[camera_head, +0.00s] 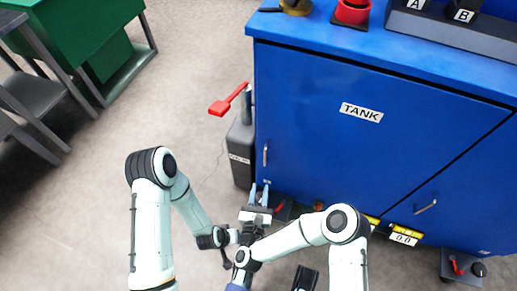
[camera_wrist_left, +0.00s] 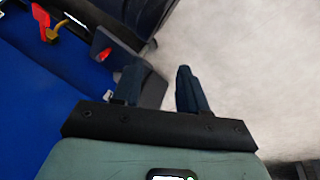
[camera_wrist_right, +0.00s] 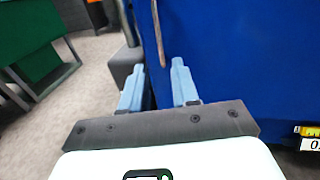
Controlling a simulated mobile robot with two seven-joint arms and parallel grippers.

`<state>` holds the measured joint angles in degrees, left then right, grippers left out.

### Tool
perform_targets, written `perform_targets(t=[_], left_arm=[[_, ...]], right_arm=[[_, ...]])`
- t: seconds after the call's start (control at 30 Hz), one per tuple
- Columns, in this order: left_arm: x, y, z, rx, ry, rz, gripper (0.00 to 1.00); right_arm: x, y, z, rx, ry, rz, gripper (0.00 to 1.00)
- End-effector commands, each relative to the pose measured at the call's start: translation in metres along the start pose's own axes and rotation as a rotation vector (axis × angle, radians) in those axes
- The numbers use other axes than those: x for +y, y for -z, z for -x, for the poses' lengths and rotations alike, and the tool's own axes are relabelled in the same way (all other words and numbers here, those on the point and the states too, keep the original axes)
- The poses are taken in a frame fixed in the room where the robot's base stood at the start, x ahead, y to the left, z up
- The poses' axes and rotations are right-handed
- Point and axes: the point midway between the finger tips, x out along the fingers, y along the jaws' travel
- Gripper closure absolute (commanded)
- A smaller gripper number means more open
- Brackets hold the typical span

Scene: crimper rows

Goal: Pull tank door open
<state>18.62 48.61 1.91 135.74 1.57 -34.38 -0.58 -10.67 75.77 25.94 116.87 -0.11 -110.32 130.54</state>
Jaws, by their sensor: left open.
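The blue tank door (camera_head: 330,130) carries a white TANK label and looks shut in the cabinet front. Its slim grey upright handle (camera_head: 265,155) is near the door's left edge; in the right wrist view the handle (camera_wrist_right: 158,32) shows ahead of and between the fingertips. My right gripper (camera_head: 259,188) is open and empty, just below the handle in the head view, its pale blue fingers (camera_wrist_right: 154,78) apart from it. My left gripper (camera_wrist_left: 158,75) is open and empty, with dark fingers pointing over floor beside blue surfaces; in the head view it is partly hidden near the right wrist.
A grey box (camera_head: 240,150) with a red-handled lever (camera_head: 230,100) stands against the cabinet's left side. Another handle (camera_head: 425,206) and a yellow display (camera_head: 404,237) are at lower right. A green bench (camera_head: 85,35) is at upper left. The floor between is clear.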

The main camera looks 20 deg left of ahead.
Motion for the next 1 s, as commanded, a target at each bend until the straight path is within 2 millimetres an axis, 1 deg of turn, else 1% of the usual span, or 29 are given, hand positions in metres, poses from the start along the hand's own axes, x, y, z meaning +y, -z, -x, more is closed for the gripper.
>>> perform_targets(t=[0.13, 0.27, 0.5, 0.7, 0.83, 1.0], left_arm=[[-0.002, 0.000, -0.004, 0.000, 0.002, 0.001, 0.57], [-0.006, -0.006, -0.008, -0.019, 0.011, 0.006, 0.57], [-0.022, -0.026, -0.021, -0.081, 0.039, 0.021, 0.57], [-0.035, -0.043, -0.030, -0.132, 0.062, 0.035, 0.57], [-0.040, -0.050, -0.033, -0.156, 0.072, 0.041, 0.57], [-0.043, -0.054, -0.034, -0.168, 0.077, 0.045, 0.57]], right_arm=[[0.001, -0.002, -0.005, -0.016, 0.010, -0.035, 0.70], [0.001, -0.003, -0.021, -0.019, 0.013, -0.033, 0.70], [0.000, -0.003, -0.072, -0.018, 0.012, -0.032, 0.70], [0.000, -0.003, -0.109, -0.016, 0.011, -0.032, 0.70], [0.000, -0.003, -0.124, -0.016, 0.009, -0.032, 0.70], [0.000, -0.004, -0.133, -0.013, 0.009, -0.032, 0.70]])
